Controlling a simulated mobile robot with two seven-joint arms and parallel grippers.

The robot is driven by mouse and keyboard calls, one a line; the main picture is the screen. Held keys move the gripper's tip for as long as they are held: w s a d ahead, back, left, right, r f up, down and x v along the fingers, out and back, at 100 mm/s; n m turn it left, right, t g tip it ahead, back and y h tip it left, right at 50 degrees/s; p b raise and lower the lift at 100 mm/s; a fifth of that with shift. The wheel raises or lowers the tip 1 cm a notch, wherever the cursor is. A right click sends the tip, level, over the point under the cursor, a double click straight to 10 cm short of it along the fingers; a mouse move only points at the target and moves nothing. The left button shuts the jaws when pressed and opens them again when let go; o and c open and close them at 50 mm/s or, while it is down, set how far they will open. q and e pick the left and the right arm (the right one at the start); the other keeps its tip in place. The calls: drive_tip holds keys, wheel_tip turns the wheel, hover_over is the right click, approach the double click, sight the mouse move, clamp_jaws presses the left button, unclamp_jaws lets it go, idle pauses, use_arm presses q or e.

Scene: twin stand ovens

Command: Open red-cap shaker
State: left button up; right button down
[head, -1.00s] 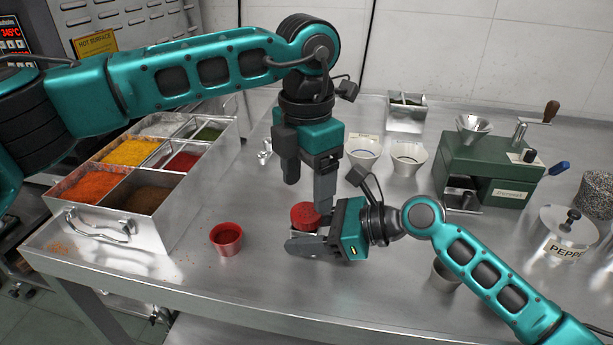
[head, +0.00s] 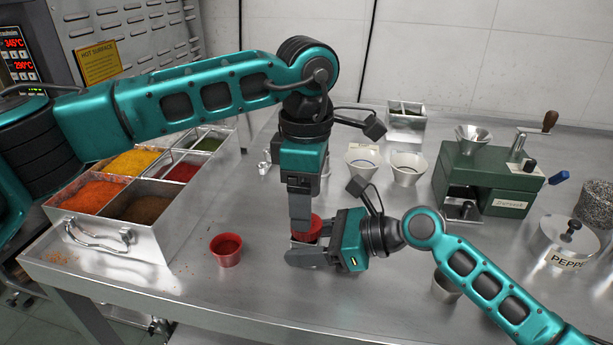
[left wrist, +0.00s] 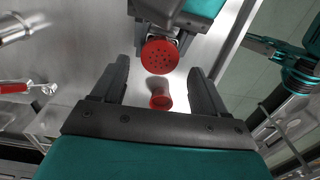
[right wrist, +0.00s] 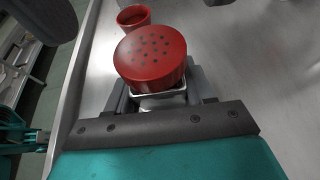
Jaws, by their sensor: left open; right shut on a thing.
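The red-cap shaker (head: 311,228) stands upright near the front of the steel table. Its perforated red cap shows in the left wrist view (left wrist: 160,57) and the right wrist view (right wrist: 150,54). My right gripper (head: 305,246) is shut on the shaker's body, below the cap. My left gripper (head: 302,210) points down above and beside the cap. It is open and empty, with the cap beyond its fingertips in the left wrist view. The shaker's lower body is largely hidden by my right gripper.
A small red cup (head: 226,250) stands left of the shaker. A steel bin of spices (head: 152,247) with a handle is further left. Two pale cups (head: 407,168) and a green grinder (head: 487,178) stand behind and right.

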use_arm(q)
drive_tip(key=shift+f, duration=1.95)
drive_tip(key=shift+c, duration=0.3)
drive_tip(key=c, duration=1)
drive_tip(key=n, duration=0.9)
drive_tip(key=shift+r, duration=0.15)
drive_tip(key=shift+r, duration=1)
